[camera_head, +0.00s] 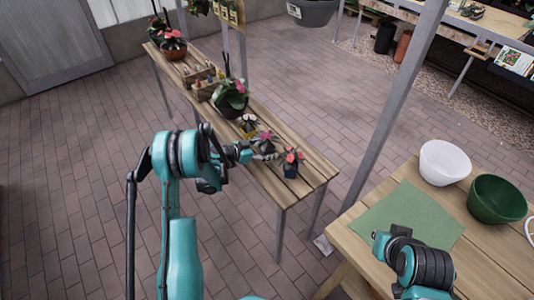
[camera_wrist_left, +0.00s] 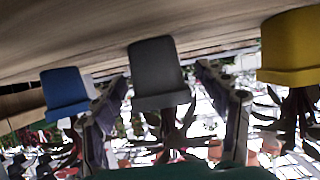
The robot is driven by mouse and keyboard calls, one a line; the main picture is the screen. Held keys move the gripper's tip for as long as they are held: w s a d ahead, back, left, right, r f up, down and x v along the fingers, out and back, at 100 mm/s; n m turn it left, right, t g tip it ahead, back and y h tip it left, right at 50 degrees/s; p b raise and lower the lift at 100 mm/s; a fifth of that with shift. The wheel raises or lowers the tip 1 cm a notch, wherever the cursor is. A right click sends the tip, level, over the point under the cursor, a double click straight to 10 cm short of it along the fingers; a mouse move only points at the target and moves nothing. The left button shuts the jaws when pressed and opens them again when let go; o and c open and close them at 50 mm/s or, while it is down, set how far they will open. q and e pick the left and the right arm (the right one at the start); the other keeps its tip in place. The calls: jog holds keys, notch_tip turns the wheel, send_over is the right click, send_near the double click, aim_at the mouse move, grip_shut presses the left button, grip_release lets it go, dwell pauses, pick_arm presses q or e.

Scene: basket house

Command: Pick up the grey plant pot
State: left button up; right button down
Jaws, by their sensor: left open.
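The grey plant pot (camera_wrist_left: 157,75) is in the middle of the left wrist view, which appears upside down. Its small dark plant hangs below it in that picture. My left gripper (camera_wrist_left: 162,78) is open, with one finger on each side of the grey pot; gaps show between the fingers and the pot. In the head view, my left gripper (camera_head: 268,155) reaches over the narrow wooden table from the left, close to the grey pot's plant (camera_head: 266,140). The grey pot itself is mostly hidden there. My right gripper is not visible; only part of that arm shows at lower right.
A blue pot (camera_wrist_left: 66,88) and a yellow pot (camera_wrist_left: 290,48) stand on either side of the grey pot. A larger dark pot (camera_head: 232,103) and wooden crates (camera_head: 200,80) stand farther along the table. A metal post (camera_head: 395,110) rises to the right.

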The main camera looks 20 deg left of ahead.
pick_arm(q)
jog(key=shift+r, duration=0.1)
jog(key=c, duration=1.4)
